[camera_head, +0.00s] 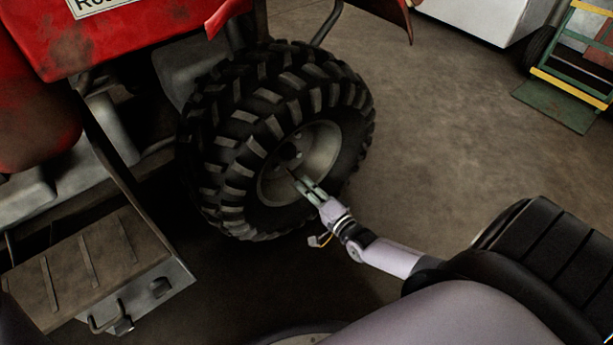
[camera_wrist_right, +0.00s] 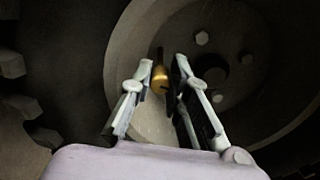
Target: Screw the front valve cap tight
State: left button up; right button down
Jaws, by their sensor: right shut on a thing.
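The front wheel (camera_head: 321,161) of the red quad has a black knobbly tyre and a dull metal rim. My right gripper (camera_head: 299,179) reaches the rim's lower part from the lower right. In the right wrist view, its fingers (camera_wrist_right: 163,66) are shut on a small brass valve cap (camera_wrist_right: 159,81), with the rim (camera_wrist_right: 125,75) behind. A narrow brass part extends upward from the cap, apparently the valve stem. I cannot tell how far the cap sits on its thread. In the head view the cap is too small to make out. My left gripper is not in view.
Wheel bolts (camera_wrist_right: 202,38) stand on the hub close to my right fingers. A ribbed footrest (camera_head: 85,258) lies left of the wheel. A hand truck (camera_head: 570,80) stands at the upper right near a white cabinet (camera_head: 480,18). The floor right of the wheel is clear.

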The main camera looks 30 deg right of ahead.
jog(key=c, duration=1.5)
grip_release()
jog(key=s, duration=0.8)
jog(key=s+d, duration=0.1)
jog(key=s, duration=0.3)
